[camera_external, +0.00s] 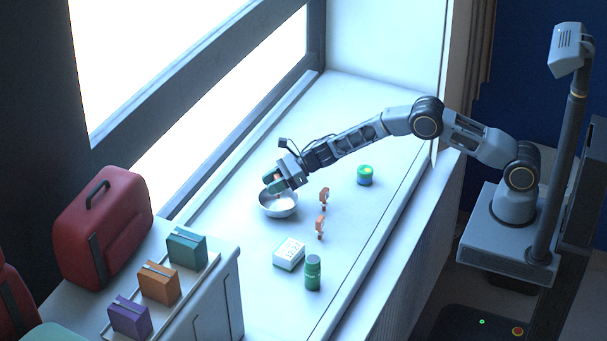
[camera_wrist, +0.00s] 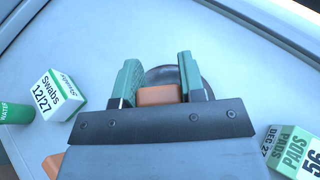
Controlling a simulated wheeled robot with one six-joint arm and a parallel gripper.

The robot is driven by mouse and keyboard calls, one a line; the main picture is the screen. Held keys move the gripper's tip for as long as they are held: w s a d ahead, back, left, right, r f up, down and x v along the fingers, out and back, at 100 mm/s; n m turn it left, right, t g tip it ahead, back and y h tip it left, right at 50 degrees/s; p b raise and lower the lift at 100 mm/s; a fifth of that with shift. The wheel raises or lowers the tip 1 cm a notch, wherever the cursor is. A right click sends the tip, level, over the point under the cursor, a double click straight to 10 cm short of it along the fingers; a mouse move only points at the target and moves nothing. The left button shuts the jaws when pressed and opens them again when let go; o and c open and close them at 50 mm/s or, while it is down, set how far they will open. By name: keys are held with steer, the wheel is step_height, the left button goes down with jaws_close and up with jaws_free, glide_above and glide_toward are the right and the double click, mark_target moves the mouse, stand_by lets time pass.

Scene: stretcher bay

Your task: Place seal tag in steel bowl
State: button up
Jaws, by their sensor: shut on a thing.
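My gripper (camera_external: 275,184) is shut on an orange seal tag (camera_wrist: 157,95), which shows between the green finger pads in the wrist view. My gripper is above the steel bowl (camera_external: 280,211), with its fingertips over the far part of the opening. In the wrist view the dark round bowl (camera_wrist: 160,72) lies beyond the fingers and is partly hidden by them and the tag. I cannot tell whether the tag touches the bowl. Two other orange tags, one nearer the back (camera_external: 324,196) and one nearer the front (camera_external: 320,227), stand on the sill to the right of the bowl.
A white swabs box (camera_external: 288,254) and a green bottle (camera_external: 313,273) stand in front of the bowl. A tray with several coloured packs (camera_external: 159,282) and a red case (camera_external: 105,227) are at left.

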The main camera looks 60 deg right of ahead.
steer(key=shift+f, duration=0.95)
steer(key=o, duration=1)
step_height(320, 180, up, 7)
steer(key=shift+p, duration=0.7)
